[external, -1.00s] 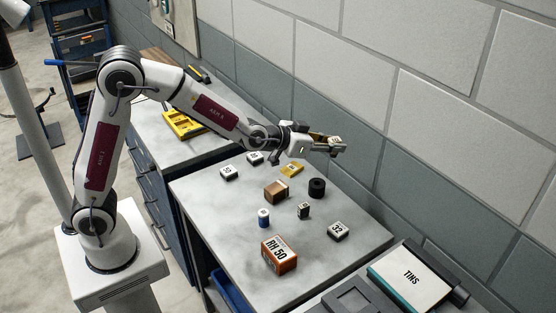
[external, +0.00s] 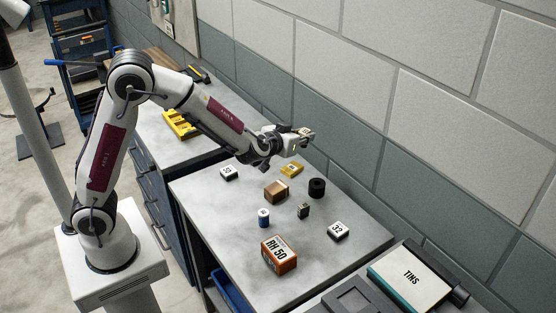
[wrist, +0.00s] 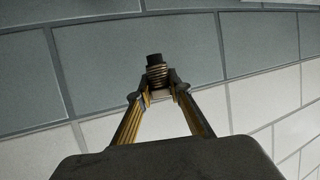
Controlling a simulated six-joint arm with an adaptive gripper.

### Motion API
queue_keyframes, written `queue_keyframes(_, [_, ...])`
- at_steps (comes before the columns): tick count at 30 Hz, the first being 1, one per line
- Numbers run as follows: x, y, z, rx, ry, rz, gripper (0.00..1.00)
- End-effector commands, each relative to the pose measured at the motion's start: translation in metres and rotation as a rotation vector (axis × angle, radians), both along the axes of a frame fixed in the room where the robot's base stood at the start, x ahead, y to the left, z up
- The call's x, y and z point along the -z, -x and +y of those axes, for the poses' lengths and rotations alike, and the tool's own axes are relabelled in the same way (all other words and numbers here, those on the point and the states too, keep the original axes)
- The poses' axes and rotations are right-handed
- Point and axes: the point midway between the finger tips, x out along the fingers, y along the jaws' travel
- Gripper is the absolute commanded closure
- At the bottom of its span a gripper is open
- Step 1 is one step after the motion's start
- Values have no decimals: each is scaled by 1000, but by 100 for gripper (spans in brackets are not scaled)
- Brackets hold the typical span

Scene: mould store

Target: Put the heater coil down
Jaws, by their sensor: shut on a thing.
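The heater coil (wrist: 157,74) shows in the wrist view as a coppery, ringed coil with a black end. My gripper (wrist: 159,94) is shut on it, with one finger on each side of its lower part. In the external view my gripper (external: 303,138) is raised above the far part of the grey bench, near the wall. The coil is too small there to make out clearly against the fingers. It is held clear of the bench top.
The grey bench (external: 215,210) holds an orange RH 50 box (external: 279,255), a brown block (external: 277,191), a black cylinder (external: 317,187), a yellow block (external: 291,170), a blue-white cylinder (external: 263,217) and small labelled blocks (external: 338,231). Its front left is bare.

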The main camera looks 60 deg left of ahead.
Motion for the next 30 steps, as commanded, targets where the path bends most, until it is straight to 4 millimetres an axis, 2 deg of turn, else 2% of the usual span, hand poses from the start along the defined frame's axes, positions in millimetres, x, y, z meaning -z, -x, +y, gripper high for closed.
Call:
queue_keyframes(5, [22,23,41,-185,-3,3,100])
queue_keyframes(9, [41,49,74,-339,-6,2,100])
queue_keyframes(15, [64,84,102,-493,-6,2,100])
queue_keyframes(19, [71,97,110,-526,-5,-2,100])
queue_keyframes(30, [70,95,108,-505,-4,-3,100])
